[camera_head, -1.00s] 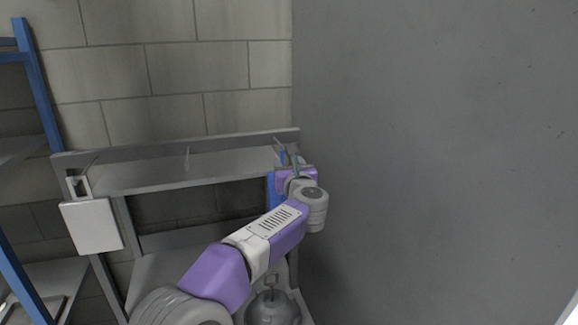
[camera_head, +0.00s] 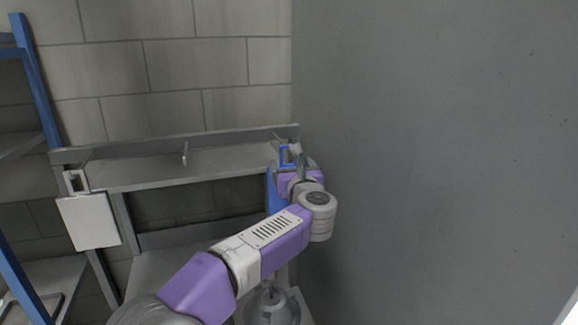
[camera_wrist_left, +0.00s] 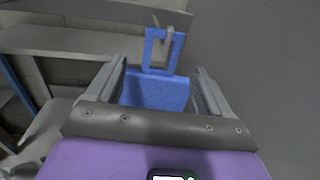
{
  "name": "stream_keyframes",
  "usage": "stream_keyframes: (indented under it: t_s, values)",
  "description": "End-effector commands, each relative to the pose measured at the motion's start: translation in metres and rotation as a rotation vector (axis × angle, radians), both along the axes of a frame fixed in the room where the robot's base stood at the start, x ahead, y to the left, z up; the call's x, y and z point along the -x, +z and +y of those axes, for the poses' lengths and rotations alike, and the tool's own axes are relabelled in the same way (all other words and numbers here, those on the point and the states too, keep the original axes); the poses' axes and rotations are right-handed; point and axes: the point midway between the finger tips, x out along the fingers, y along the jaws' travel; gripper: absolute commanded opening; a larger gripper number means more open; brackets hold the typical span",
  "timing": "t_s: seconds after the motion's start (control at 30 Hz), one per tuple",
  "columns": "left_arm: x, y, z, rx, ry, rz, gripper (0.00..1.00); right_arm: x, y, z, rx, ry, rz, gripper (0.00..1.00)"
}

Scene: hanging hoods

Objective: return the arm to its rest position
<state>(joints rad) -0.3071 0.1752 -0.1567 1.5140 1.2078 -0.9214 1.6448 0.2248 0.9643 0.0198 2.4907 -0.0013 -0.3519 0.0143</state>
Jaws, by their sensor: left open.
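My left arm reaches from the bottom left of the head view to the right end of a metal shelf rack. My left gripper (camera_head: 291,158) is open there, facing a blue flat piece with a square loop on top (camera_head: 271,198). In the left wrist view the blue piece (camera_wrist_left: 155,93) shows between and beyond the two spread fingers (camera_wrist_left: 160,70). Its loop is around a grey hook (camera_wrist_left: 168,42), so it appears to hang there. I cannot tell whether a finger touches it. My right gripper is not in view.
A white flat piece with a loop (camera_head: 88,222) hangs at the rack's left end. A bare hook (camera_head: 184,153) stands mid-rack on the metal shelf (camera_head: 150,173). A grey wall (camera_head: 430,150) is close on the right. A blue-framed shelf (camera_head: 38,90) stands left.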

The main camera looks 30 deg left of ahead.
Motion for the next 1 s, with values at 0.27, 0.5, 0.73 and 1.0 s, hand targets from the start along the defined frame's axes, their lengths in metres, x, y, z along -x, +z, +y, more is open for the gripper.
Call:
stream_keyframes:
  t_s: [0.27, 0.5, 0.73, 1.0]
  values:
    - [0.023, 0.000, -0.020, -0.001, 0.000, -0.001, 0.81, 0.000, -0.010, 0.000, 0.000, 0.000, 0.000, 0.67]
    - [0.016, -0.014, -0.026, -0.050, -0.015, 0.048, 0.81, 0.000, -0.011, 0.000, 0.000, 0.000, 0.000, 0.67]
    - [-0.034, -0.136, -0.064, -0.459, -0.179, 0.436, 0.81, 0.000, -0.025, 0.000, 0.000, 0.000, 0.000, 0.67]
    - [-0.048, -0.336, -0.115, -1.016, -0.544, 0.928, 0.81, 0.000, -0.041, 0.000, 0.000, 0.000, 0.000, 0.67]
